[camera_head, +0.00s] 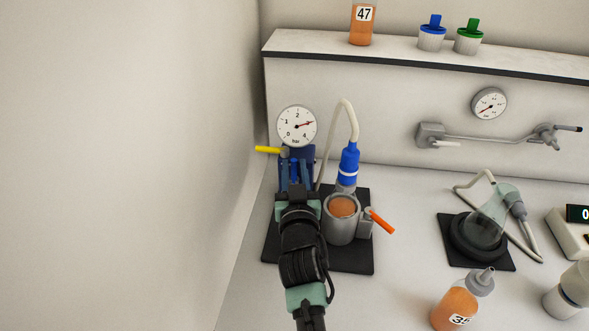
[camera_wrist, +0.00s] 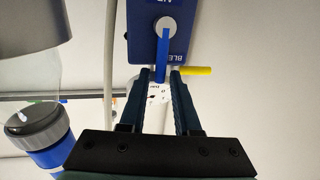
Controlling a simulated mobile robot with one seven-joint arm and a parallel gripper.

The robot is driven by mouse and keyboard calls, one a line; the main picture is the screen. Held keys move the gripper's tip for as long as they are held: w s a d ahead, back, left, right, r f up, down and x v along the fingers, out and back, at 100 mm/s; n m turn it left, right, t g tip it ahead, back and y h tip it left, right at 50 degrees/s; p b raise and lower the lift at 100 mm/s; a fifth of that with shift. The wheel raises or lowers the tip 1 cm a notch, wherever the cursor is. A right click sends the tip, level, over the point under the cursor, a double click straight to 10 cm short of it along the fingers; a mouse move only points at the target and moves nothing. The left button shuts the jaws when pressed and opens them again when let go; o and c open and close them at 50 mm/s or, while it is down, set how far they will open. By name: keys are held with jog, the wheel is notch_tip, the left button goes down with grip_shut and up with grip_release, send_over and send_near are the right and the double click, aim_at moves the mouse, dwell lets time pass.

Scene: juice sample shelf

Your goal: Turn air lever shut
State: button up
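The air lever is a bright blue bar (camera_wrist: 160,60) on the blue panel (camera_wrist: 181,44) in the upside-down wrist view. It runs down in that picture from a pale round hub. It also shows in the head view as a small blue piece (camera_head: 293,171). My gripper (camera_wrist: 160,73) is open, with one finger on each side of the lever's end and a narrow gap on both sides. It also shows in the head view (camera_head: 293,167), in front of the panel. The pressure gauge (camera_head: 297,126) above has its needle near 3 bar.
A yellow lever (camera_head: 267,149) sticks out beside the panel, near my fingers. To the right stand a metal cup of orange juice (camera_head: 342,221) with an orange handle (camera_head: 381,221) and a blue-capped hose fitting (camera_head: 348,165). The wall (camera_head: 130,160) is close on the left.

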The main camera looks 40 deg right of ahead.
grip_shut()
dwell(1.1)
